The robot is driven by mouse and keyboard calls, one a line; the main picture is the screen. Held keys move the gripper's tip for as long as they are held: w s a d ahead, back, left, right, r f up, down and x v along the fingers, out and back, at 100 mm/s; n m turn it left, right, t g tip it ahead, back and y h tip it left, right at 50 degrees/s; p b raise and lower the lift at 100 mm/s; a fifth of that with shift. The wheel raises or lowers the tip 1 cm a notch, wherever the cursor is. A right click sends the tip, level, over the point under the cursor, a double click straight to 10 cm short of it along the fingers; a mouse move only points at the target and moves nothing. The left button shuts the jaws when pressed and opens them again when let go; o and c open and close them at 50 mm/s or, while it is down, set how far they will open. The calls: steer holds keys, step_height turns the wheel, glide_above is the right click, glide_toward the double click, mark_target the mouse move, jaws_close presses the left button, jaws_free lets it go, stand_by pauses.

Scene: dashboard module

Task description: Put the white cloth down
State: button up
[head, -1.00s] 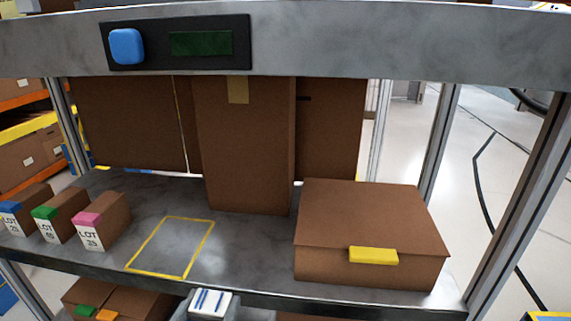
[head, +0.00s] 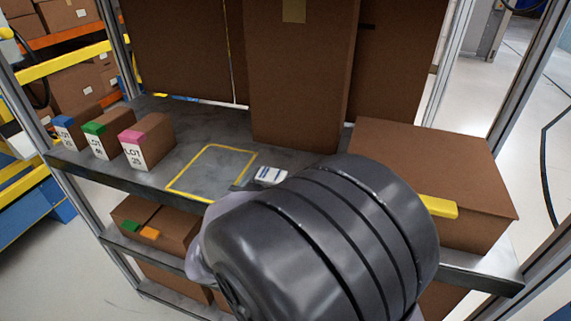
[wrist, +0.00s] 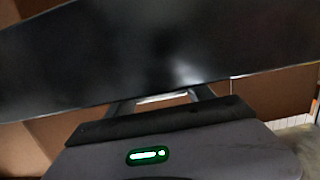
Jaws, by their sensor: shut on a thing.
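In the head view my dark arm covers most of the gripper. I cannot tell whether the cloth touches the shelf. The yellow outlined area (head: 250,158) on the grey shelf (head: 195,137) is empty.
Three small lot boxes (head: 147,141) stand left of the outline. A tall carton (head: 298,75) stands behind it. A wide carton (head: 435,165) with a yellow tab is at right. Lower boxes (head: 160,218) sit on the shelf below. A dark surface (wrist: 160,55) fills much of the wrist view.

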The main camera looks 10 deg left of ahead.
steer(key=shift+f, duration=0.1)
steer(key=shift+f, duration=0.15)
steer(key=o, duration=1.3)
steer(key=shift+o, duration=0.2)
steer(key=shift+s+r, duration=0.25)
steer(key=shift+s, duration=0.05)
steer(key=s+r+p, duration=0.1)
steer(key=s+p, duration=0.2)
steer(key=s, duration=0.8)
steer(key=shift+s+a+r, duration=0.2)
steer(key=shift+a+r, duration=0.1)
steer(key=shift+a, duration=0.15)
